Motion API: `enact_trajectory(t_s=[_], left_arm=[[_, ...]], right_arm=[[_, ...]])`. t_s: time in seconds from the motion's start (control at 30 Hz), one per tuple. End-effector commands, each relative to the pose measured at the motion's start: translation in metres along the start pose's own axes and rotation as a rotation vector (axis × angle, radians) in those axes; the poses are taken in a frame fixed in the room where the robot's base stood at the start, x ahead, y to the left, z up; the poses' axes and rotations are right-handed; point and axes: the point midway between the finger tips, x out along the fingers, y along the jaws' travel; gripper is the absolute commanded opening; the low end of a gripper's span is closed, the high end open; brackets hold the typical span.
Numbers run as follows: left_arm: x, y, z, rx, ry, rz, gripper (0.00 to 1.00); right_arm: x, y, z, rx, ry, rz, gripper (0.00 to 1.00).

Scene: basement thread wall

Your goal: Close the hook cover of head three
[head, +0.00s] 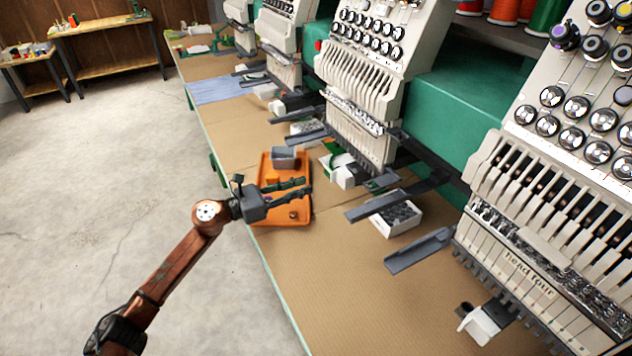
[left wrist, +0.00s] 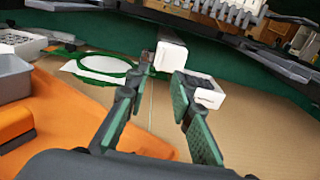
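Head three (head: 360,80) is the embroidery head in the middle of the head view, left of the one labelled "head four". Below its needles is a white hook arm with a white cover (head: 346,176), seen small. In the left wrist view a white cylinder arm (left wrist: 170,55) points toward me, and a white cover piece (left wrist: 208,97) sits to its lower right, apparently swung down, open. My left gripper (head: 308,188) is over the orange tray, short of the cover; its fingers (left wrist: 160,95) are spread and empty. My right gripper is not in view.
The orange tray (head: 265,168) holds a grey bin (head: 284,158). A green hoop (left wrist: 100,66) lies left of the hook arm. Grey bracket arms (head: 385,204) and a white parts box (head: 396,222) stand to the right. Cardboard-coloured tabletop (head: 340,280) is clear in front.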

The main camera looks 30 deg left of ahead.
Motion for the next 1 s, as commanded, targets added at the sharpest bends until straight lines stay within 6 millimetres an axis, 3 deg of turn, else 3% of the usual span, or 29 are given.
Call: enact_trajectory(t_s=[0.1, 0.3, 1.0], left_arm=[[-0.020, 0.000, -0.001, 0.001, 0.002, 0.002, 0.22], [-0.036, 0.000, 0.000, 0.000, 0.000, 0.000, 0.22], [-0.040, 0.002, 0.000, 0.000, 0.000, 0.004, 0.22]], right_arm=[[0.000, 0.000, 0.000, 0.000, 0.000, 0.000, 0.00], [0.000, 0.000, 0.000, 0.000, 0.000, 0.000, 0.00], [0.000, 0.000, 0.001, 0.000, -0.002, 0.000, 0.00]])
